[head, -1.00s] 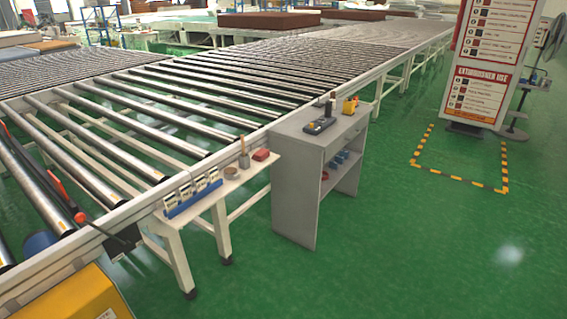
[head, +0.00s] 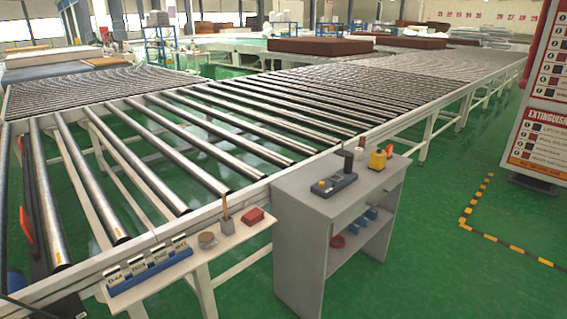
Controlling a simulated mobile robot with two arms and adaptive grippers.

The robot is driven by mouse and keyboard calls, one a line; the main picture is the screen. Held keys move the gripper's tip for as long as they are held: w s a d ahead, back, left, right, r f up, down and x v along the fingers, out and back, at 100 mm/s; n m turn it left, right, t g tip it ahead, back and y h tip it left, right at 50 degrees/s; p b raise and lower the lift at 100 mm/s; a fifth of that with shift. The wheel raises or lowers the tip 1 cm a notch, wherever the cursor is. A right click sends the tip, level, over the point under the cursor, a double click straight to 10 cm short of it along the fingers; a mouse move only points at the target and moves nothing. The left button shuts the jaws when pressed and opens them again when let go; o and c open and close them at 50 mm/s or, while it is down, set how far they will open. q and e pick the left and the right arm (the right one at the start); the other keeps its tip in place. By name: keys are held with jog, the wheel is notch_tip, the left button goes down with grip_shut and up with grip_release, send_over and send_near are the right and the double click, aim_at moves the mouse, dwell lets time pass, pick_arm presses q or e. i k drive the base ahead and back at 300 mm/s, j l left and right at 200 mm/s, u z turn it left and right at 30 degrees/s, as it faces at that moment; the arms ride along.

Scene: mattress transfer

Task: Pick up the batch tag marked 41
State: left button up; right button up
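A blue rack (head: 150,276) stands on a narrow white side shelf (head: 213,242) at the lower left of the head view. Several white tags (head: 138,269) with dark print stand in a row in it. The print is too small to tell which tag is marked 41. Neither of my grippers shows in the head view.
On the shelf behind the rack are a round brown item (head: 207,239), a brush in a cup (head: 226,222) and a red box (head: 253,215). A grey cabinet (head: 305,240) stands right of it, bearing a black device (head: 334,184). Roller conveyors (head: 215,140) lie behind. Green floor is clear in front.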

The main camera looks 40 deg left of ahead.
aim_at(180, 243)
jog(key=i+u, duration=0.4)
jog(key=i+l+u, duration=0.2)
jog(key=u, duration=0.2)
jog(key=i+l+u, duration=0.25)
jog(key=u, duration=0.2)
jog(key=i+l+u, duration=0.25)
jog(key=u, duration=0.15)
